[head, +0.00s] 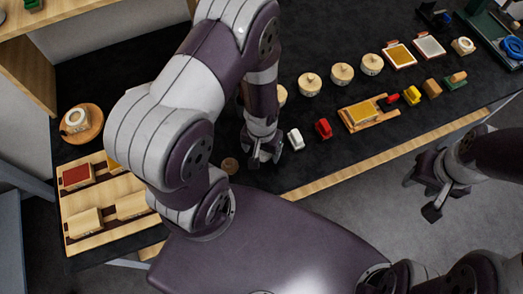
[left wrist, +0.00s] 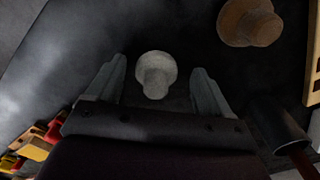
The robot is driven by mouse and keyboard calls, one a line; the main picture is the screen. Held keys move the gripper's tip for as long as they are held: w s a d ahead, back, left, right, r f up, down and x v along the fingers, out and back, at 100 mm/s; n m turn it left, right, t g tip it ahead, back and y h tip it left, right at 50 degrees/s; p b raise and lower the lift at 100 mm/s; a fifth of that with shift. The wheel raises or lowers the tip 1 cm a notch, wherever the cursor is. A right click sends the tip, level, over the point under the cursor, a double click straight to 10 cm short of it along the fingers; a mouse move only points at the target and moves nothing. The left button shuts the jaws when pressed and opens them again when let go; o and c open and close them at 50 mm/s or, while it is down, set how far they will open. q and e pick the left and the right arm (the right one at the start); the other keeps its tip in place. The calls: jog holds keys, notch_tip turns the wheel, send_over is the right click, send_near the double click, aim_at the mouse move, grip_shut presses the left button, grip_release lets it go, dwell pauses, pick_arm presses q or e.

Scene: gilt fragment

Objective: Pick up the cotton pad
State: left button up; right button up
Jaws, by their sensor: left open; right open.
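The cotton pad (left wrist: 155,73) is a pale, round piece with a knob, seen in the left wrist view on the dark table top. It lies between and just beyond the two fingers of my left gripper (left wrist: 155,90), which are apart and do not visibly touch it. In the head view my left gripper (head: 263,152) points down at the table, and the pad is hidden by it. My right gripper (head: 421,196) is open and empty, off the front edge of the table at the right.
A brown round piece with a knob (left wrist: 248,22) lies near the pad; it also shows in the head view (head: 230,165). A wooden tray (head: 130,184) is at the left. A white block (head: 296,138) and a red block (head: 323,128) stand right of my left gripper. A dark cylinder (left wrist: 278,122) is beside the right finger.

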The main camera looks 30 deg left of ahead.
pick_arm(q)
jog(key=shift+w+d+f, duration=0.1)
jog(key=shift+w+d, duration=0.2)
jog(key=shift+w, duration=0.1)
jog(key=shift+s+a, duration=0.2)
jog(key=shift+s, duration=0.15)
jog(key=c, duration=1.1)
jog(key=shift+w+d, duration=0.1)
jog(key=shift+w, duration=0.1)
notch_tip(320, 180, up, 4)
jog(key=shift+r, duration=0.2)
jog(key=w+d+r+b, duration=0.2)
jog(key=w+d+r, duration=0.2)
jog(key=w, duration=0.7)
jog(key=shift+r, duration=1.4)
pick_arm(e)
jog(key=shift+w+d+f, duration=0.1)
jog(key=shift+f, duration=0.5)
jog(key=shift+w+d+f, duration=0.1)
jog(key=shift+f, duration=0.5)
